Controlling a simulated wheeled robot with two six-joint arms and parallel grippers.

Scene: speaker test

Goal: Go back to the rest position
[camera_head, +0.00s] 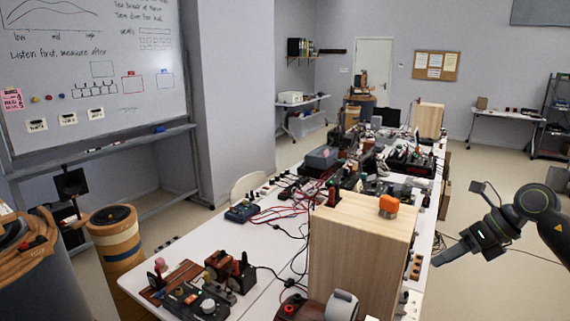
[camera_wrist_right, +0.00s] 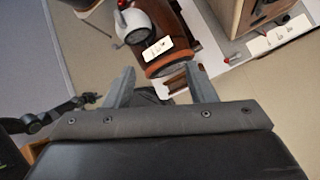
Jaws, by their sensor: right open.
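My right gripper (camera_head: 445,257) hangs in the air to the right of the long white table, its arm coming in from the right edge. It points down and to the left, near the right side of the wooden box. In the right wrist view my right gripper (camera_wrist_right: 160,90) has its two grey fingers wide apart, with nothing held between them. A brown cylindrical thing (camera_wrist_right: 168,60) with a pale label shows beyond the fingertips, apart from them. I do not make out my left gripper in either view.
A banded barrel (camera_head: 117,255) stands at left, below a whiteboard (camera_head: 95,70). The floor to the right is largely free.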

